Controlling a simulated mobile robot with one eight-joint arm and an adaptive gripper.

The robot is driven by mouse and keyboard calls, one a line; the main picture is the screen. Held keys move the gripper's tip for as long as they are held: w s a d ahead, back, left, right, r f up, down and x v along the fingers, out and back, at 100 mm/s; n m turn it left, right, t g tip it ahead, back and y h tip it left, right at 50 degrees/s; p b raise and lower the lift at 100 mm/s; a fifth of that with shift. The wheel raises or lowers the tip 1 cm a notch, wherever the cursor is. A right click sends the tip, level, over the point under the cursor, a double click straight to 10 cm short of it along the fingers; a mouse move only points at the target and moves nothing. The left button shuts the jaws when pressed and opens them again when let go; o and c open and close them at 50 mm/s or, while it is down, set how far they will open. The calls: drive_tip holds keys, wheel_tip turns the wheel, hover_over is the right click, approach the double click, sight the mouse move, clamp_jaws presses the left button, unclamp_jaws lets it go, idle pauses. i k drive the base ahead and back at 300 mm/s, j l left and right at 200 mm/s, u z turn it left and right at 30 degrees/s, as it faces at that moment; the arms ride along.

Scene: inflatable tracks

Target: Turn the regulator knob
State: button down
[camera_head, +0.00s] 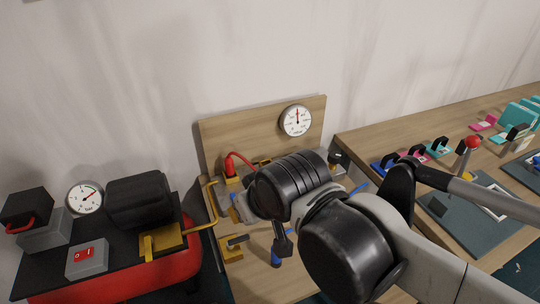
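No part can be picked out for sure as the regulator knob. A small black knob-like part (335,157) shows at the right edge of the wooden workstation (217,133), just past my black wrist. A red fitting with a red hose (230,165) stands at the left of the workstation. A round white gauge (296,120) is mounted on its upright back panel. My arm reaches in from the lower right and its thick black wrist covers the workstation's middle. My gripper's fingertips cannot be made out behind the wrist, so its opening does not show.
A red compressor (165,274) stands at the left with a gauge (85,198), a grey box with a red switch (87,258) and a yellow pipe (203,215). A wooden table (400,132) at the right holds coloured parts and a red-balled lever (472,143).

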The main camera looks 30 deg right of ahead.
sight(334, 157)
drive_tip(key=z, duration=1.35)
drive_tip(key=i+l, duration=0.15)
drive_tip(key=l, duration=0.15)
drive_tip(key=i+l+u, duration=0.15)
drive_tip(key=l, duration=0.2)
drive_tip(key=i+l, duration=0.1)
drive_tip(key=l, duration=0.2)
drive_tip(key=u, duration=0.05)
